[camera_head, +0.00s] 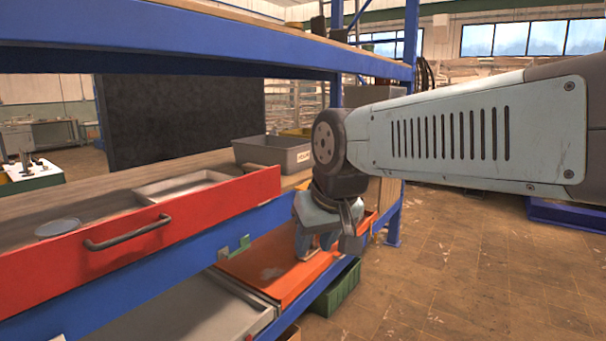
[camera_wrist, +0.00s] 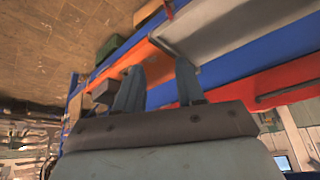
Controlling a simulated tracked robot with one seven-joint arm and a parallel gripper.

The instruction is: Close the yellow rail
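I cannot make out a clearly yellow rail in either view. An orange sliding shelf or panel (camera_head: 270,262) shows at the lower middle of the head view, below the blue rack beam. It also shows in the wrist view (camera_wrist: 122,62). My gripper (camera_head: 328,243) points down over the right part of this orange panel. In the wrist view its two fingers (camera_wrist: 158,82) stand apart with nothing visible between them. I cannot tell whether a finger touches the panel, and the panel's far right part is hidden behind my gripper.
A red drawer (camera_head: 205,225) with a dark handle (camera_head: 125,236) sticks out at the left. A grey tray (camera_head: 190,318) lies below it. A green crate (camera_head: 338,290) stands under the orange panel. A grey bin (camera_head: 262,153) sits on the shelf. The tiled floor at right is clear.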

